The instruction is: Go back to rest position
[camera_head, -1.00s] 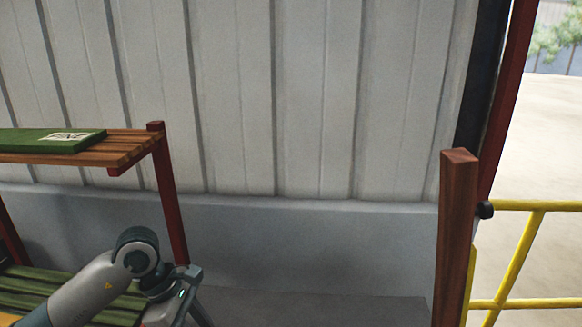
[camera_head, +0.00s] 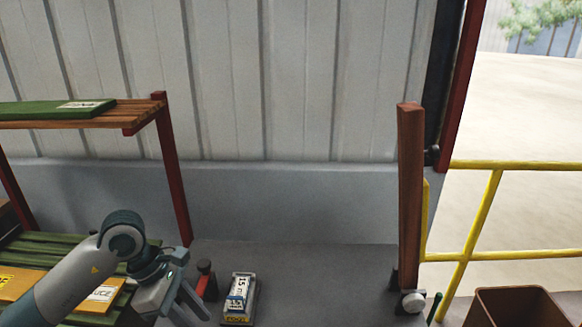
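My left gripper (camera_head: 194,302) is at the lower left of the head view, in front of the lower shelf, with its fingers pointing down and to the right. Its two fingers look apart, with nothing visible between them. My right gripper is not in the view.
A wooden rack with red posts (camera_head: 172,165) stands at left, a green board (camera_head: 58,112) on its top shelf and labelled boards (camera_head: 96,295) lower down. A small labelled box (camera_head: 239,298) lies right of my gripper. At right are a wooden post (camera_head: 410,190), yellow railing (camera_head: 510,255) and brown bin (camera_head: 515,308).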

